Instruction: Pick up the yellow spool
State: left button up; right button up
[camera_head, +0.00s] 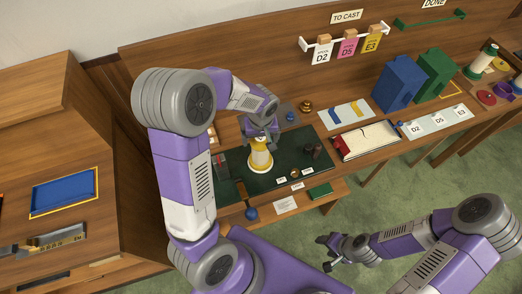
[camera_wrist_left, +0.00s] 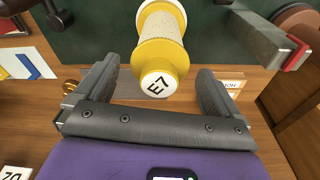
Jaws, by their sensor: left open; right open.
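The yellow spool (camera_head: 260,158) stands upright on the dark green mat (camera_head: 292,148) on the bench, with a pale wound middle and yellow ends. In the left wrist view the yellow spool (camera_wrist_left: 160,45) has a white end label reading E7. My left gripper (camera_head: 262,132) is right at the spool's upper part in the head view. In the left wrist view my left gripper (camera_wrist_left: 155,88) is open, with one finger on each side of the spool's labelled end and visible gaps between. My right gripper (camera_head: 332,250) is open and empty, over the floor off the bench's front.
A blue box (camera_head: 399,85) and a green box (camera_head: 434,75) stand at the back right. A white tray with a red edge (camera_head: 367,140) lies right of the mat. Small dark items (camera_head: 312,151) stand on the mat. A grey metal piece (camera_wrist_left: 258,35) lies close by the spool.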

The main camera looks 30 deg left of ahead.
pick_arm(q)
jog(key=shift+w+f, duration=0.1)
jog(key=shift+f, duration=0.6)
jog(key=shift+a+f, duration=0.1)
jog(key=shift+f, duration=0.2)
